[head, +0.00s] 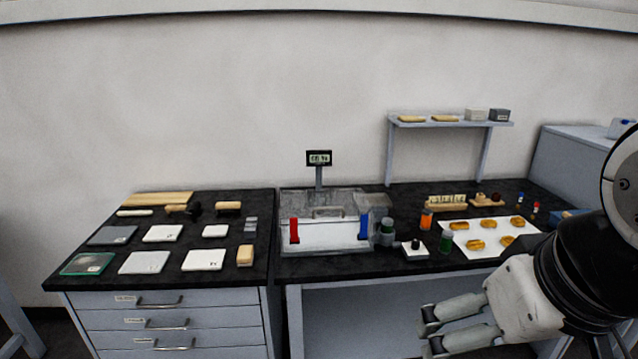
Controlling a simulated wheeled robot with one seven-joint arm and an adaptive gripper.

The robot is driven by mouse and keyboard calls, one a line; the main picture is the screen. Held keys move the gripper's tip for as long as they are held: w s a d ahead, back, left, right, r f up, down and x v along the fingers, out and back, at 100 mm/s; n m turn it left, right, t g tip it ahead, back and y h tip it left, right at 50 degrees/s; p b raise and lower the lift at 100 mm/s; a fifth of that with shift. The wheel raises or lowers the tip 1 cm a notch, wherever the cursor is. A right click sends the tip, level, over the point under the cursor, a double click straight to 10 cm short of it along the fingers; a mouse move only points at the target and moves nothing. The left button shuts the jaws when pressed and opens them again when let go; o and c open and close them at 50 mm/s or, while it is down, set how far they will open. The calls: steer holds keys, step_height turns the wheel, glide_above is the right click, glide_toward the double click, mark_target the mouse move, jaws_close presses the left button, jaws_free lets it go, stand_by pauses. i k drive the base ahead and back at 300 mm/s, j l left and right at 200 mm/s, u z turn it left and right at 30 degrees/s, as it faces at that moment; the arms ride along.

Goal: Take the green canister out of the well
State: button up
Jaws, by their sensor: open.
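A small green canister (445,241) stands upright near the front edge of the black bench, beside a white sheet. A grey-green jar (387,233) stands farther left, next to the clear box. I cannot tell which opening is the well, or whether either of these sits in one. My gripper (430,329) is at the lower right, below and in front of the bench edge. Its two fingers are apart, with nothing between them. It is clear of the canister.
A clear-walled box (322,250) with red (294,230) and blue (363,226) uprights stands mid-bench. A white block with a black knob (415,249) and an orange bottle (426,219) are near the canister. Gold pieces lie on the white sheet (518,250). A shelf (450,123) stands behind.

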mark_target(387, 222)
steer(key=i+j+z, duration=0.2)
steer(key=i, duration=0.3)
steer(key=i+j+z, duration=0.15)
steer(key=i+j, duration=0.15)
steer(key=i, duration=0.2)
steer(key=i+j+z, duration=0.2)
steer(key=i+j, duration=0.15)
steer(key=i, duration=0.15)
